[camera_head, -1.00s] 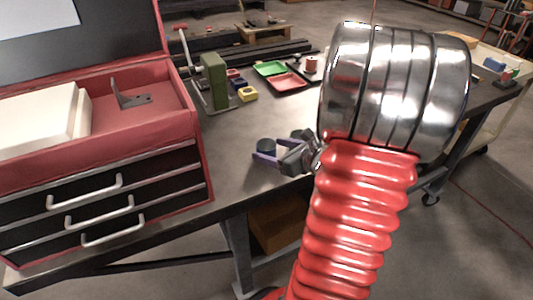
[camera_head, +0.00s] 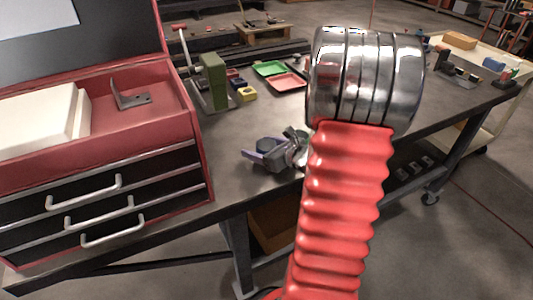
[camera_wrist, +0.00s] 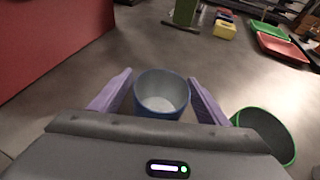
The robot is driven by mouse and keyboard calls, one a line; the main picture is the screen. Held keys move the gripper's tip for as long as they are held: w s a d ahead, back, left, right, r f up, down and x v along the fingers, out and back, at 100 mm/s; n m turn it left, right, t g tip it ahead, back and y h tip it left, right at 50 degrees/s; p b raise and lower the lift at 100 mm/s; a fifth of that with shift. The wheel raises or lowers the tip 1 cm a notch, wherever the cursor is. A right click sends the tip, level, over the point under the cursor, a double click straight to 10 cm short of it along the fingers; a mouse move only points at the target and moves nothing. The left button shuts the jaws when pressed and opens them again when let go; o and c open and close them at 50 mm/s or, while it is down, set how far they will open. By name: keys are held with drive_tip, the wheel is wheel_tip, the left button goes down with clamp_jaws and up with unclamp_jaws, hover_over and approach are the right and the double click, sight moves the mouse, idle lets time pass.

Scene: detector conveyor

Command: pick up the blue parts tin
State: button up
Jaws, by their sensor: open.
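The blue parts tin (camera_wrist: 162,92) is an open, empty round cup with a blue outside and a grey inside. It stands upright on the workbench in the wrist view. My gripper (camera_wrist: 160,78) is open, with one purple finger on each side of the tin; I cannot tell if either touches it. In the head view, my gripper (camera_head: 262,154) is low over the bench, with the tin (camera_head: 266,144) partly hidden by it. A green-rimmed tin (camera_wrist: 264,136) stands just right of the right finger in the wrist view, partly hidden by the gripper body.
A red tool chest (camera_head: 180,145) stands on the left of the bench (camera_head: 232,185). Behind are a green press (camera_head: 214,80), small blue and yellow bins (camera_head: 246,94), a green tray (camera_head: 270,69) and a red tray (camera_head: 288,82). Bare bench lies between.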

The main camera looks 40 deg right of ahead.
drive_tip(key=shift+w+f, duration=0.1)
drive_tip(key=shift+w, duration=0.2)
drive_tip(key=shift+c, duration=0.4)
drive_tip(key=c, duration=1.1)
